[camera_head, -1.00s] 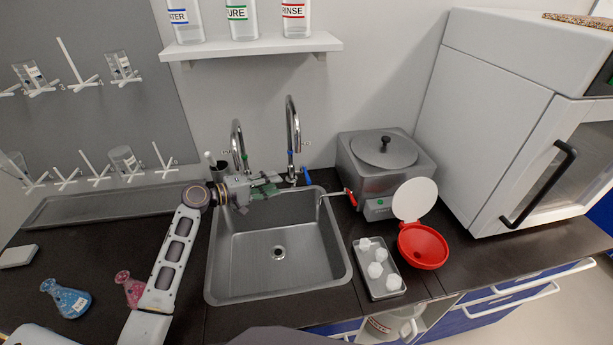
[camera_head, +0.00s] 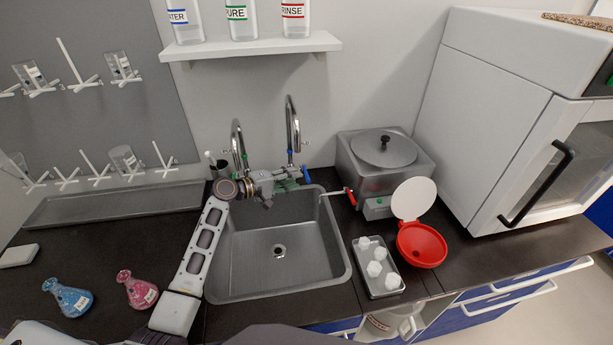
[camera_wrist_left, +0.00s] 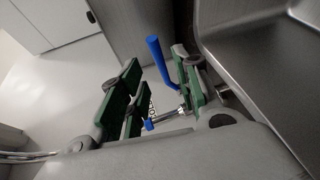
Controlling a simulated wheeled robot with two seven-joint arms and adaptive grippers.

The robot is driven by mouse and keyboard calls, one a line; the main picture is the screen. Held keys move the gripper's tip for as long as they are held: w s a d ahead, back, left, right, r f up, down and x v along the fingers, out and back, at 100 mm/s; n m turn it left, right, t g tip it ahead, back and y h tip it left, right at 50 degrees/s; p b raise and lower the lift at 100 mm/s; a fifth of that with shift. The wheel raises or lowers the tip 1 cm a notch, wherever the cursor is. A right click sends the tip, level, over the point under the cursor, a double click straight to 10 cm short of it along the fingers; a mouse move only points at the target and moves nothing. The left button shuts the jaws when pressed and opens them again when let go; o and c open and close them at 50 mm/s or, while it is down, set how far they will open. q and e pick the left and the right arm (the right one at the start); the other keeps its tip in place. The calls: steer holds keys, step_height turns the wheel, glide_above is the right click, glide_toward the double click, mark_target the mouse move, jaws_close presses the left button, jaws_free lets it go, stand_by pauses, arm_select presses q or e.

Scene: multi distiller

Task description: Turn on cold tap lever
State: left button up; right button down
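The cold tap's blue lever (camera_head: 307,174) sticks out at the back edge of the sink, at the foot of the right chrome tap (camera_head: 293,128). My left gripper (camera_head: 288,184) is at this lever, over the sink's back rim. In the left wrist view, the blue lever (camera_wrist_left: 158,58) stands between the green-padded fingers of the open left gripper (camera_wrist_left: 158,90), close to the right-hand finger. I cannot tell whether it touches that finger. My right gripper is not in view.
The sink (camera_head: 279,270) below is empty. A second chrome tap (camera_head: 237,142) stands to the left. A grey bath with a lid (camera_head: 384,150) and a red valve stands right of the taps. A shelf (camera_head: 252,47) with bottles hangs above.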

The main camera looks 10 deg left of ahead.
mark_target(306, 174)
arm_select(q)
steer(key=shift+x, duration=3.1)
jaws_close()
